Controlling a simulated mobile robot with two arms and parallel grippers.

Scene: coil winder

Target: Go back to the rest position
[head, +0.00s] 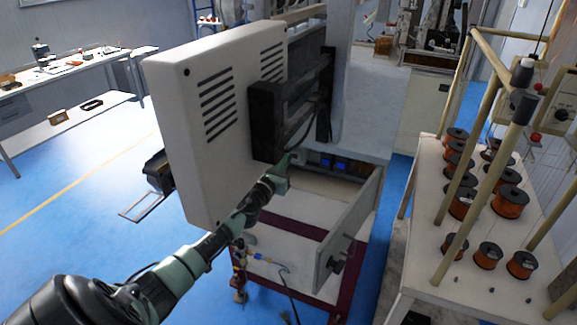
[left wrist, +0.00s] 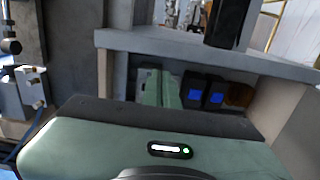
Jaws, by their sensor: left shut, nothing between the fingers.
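My left arm comes in from the lower left in the head view. In the left wrist view the green gripper body fills the bottom, and the fingers (left wrist: 160,88) point into the recess under a grey top (left wrist: 150,42). Black parts with blue faces (left wrist: 193,96) lie just right of the fingers. Whether the fingers touch anything there is hidden. My right gripper is not in view.
A rack (head: 425,205) with several copper wire spools stands at the right. A workbench (head: 70,68) with small items stands at the far left. A dark bracket (head: 158,172) sticks out left of the cabinet. Blue floor (head: 90,190) is clear at the left.

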